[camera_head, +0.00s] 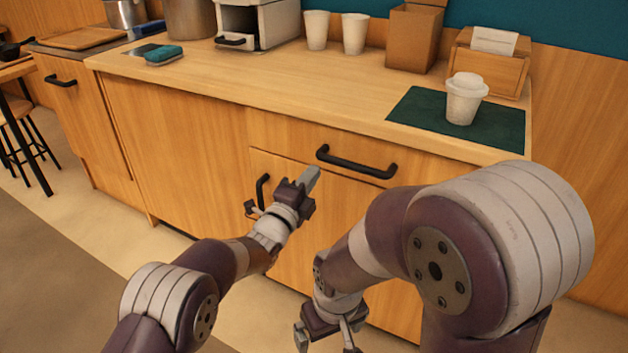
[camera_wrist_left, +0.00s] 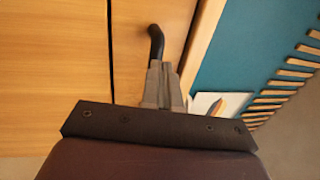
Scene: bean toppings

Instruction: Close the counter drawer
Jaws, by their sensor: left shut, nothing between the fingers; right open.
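The counter drawer (camera_head: 285,133) is the wooden front just under the countertop in the head view, with a black bar handle (camera_head: 356,163). No clear gap shows above its front, though my right arm hides its right part. My left gripper (camera_head: 312,177) is shut and empty in front of the drawer's lower edge, left of and slightly below the handle. In the left wrist view, the left fingers (camera_wrist_left: 163,85) are together and point at a black handle (camera_wrist_left: 156,42) on wooden panels; contact is unclear. My right gripper (camera_head: 326,340) is open and low, before the lower cabinet.
A cabinet door with a black handle (camera_head: 262,190) is below the drawer.

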